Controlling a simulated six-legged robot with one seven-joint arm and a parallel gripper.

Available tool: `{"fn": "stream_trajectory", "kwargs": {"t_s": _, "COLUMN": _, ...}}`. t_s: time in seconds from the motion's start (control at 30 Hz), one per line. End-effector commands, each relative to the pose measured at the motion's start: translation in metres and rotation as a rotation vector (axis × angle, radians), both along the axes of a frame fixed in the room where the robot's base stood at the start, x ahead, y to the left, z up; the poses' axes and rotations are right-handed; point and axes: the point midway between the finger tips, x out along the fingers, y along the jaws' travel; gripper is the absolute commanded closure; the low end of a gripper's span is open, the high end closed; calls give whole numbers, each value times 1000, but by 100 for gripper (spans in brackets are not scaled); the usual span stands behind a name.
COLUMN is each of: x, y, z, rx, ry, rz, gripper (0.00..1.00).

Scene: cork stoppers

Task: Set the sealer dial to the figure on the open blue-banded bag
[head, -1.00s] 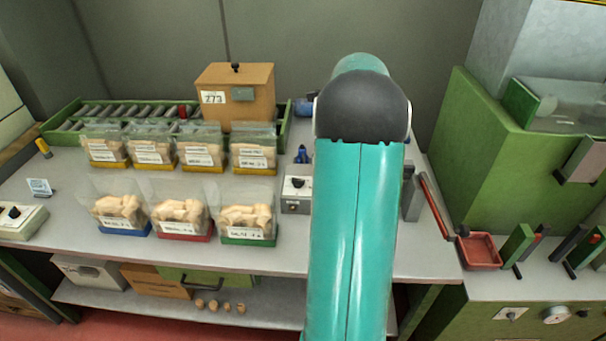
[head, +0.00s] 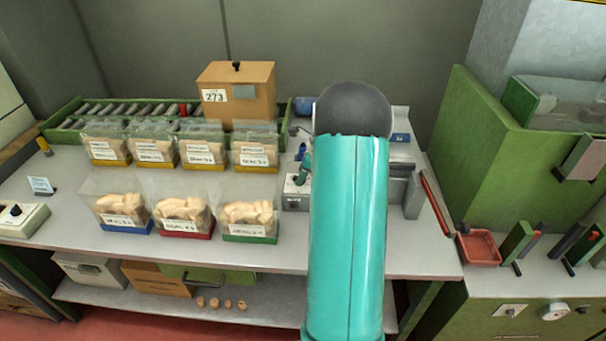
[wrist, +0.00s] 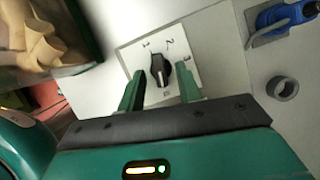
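The sealer dial is a black knob (wrist: 160,70) on a white plate (wrist: 193,57) with figures around it, a 2 at its top. Its exact setting is unclear. In the wrist view my gripper (wrist: 159,80) is open, one finger either side of the knob's near end; contact is not clear. In the head view my gripper (head: 303,168) is at the sealer box (head: 295,204) and hides the dial. The open blue-banded bag (head: 122,212) stands front left on the bench, holding corks; the figure on its label is too blurred to read surely.
Red-banded (head: 183,215) and green-banded (head: 249,220) open bags stand left of the sealer, with several yellow-banded bags behind. A cardboard box (head: 252,92) marked 273 stands at the back. A red-handled lever (head: 434,200) is at right.

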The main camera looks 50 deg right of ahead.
Motion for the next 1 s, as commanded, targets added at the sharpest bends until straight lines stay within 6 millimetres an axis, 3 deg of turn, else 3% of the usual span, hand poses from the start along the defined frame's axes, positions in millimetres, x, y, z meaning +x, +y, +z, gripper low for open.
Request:
{"fn": "stream_trajectory", "kwargs": {"t_s": 0.1, "x": 0, "y": 0, "z": 0, "rx": 0, "ry": 0, "rz": 0, "gripper": 65}}
{"fn": "stream_trajectory", "kwargs": {"t_s": 0.3, "x": 0, "y": 0, "z": 0, "rx": 0, "ry": 0, "rz": 0, "gripper": 100}}
{"fn": "stream_trajectory", "kwargs": {"t_s": 0.67, "x": 0, "y": -1, "z": 0, "rx": 0, "ry": 1, "rz": 28, "gripper": 100}}
{"fn": "stream_trajectory", "kwargs": {"t_s": 1.0, "x": 2, "y": -3, "z": 0, "rx": -1, "ry": 2, "rz": 214, "gripper": 100}}
